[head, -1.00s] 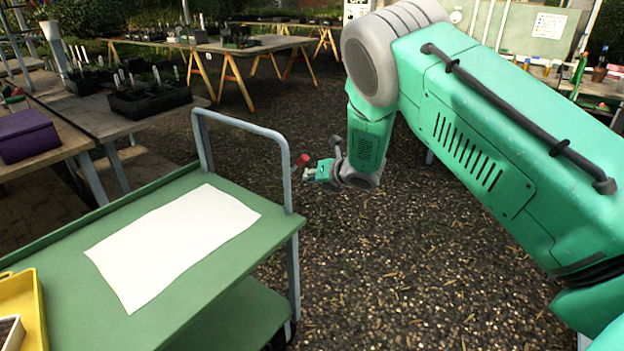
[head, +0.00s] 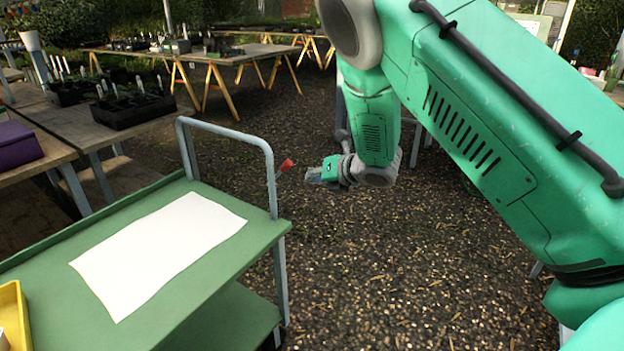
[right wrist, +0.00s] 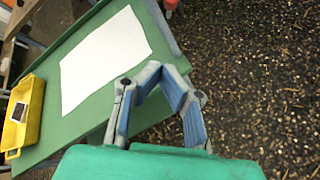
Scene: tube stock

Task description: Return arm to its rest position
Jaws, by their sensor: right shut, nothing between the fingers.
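My right arm reaches in from the right in the head view. Its gripper (head: 314,174) is over the gravel, just right of the green cart's (head: 215,262) rail and apart from it. In the right wrist view the two blue-grey fingers (right wrist: 166,77) are closed, and I see nothing held between them. The cart top with its white sheet (head: 160,252) lies to the left of the gripper. My left gripper is in neither view.
A red-tipped part (head: 286,165) sticks out beside the cart's rail (head: 240,136), close to my right gripper. A yellow tray (head: 14,318) is on the cart's near left. Tables with plant trays (head: 130,108) stand behind. Open gravel (head: 400,260) lies right of the cart.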

